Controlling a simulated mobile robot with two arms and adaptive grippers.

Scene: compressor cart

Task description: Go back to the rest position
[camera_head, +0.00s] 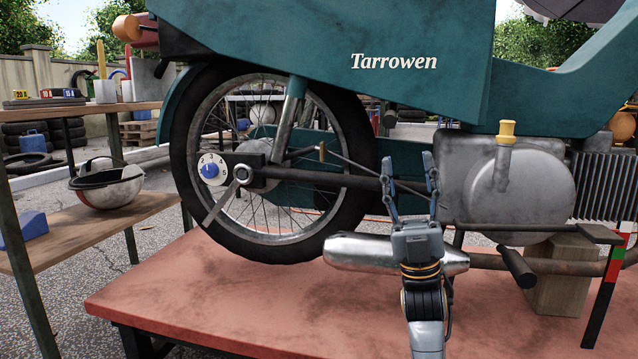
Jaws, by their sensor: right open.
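My right gripper (408,163) is in the camera_head view, right of the middle, with its fingers pointing up. Its two fingers stand apart with nothing held between them. It is in front of the teal motorbike (330,40), right of the rear wheel (350,205) and over the silver exhaust (350,254) in the picture. I cannot tell whether it touches the dark bar behind it. A wrench (224,202) sits with its ring end at the wheel's axle and its handle slanting down left. My left gripper is not in view.
The motorbike stands on a red-topped bench (200,290), whose front left part is clear. A wooden block (560,280) is under the engine. A blue-knobbed dial (209,168) is by the axle. A shelf with a bowl-shaped helmet (108,190) stands at the left.

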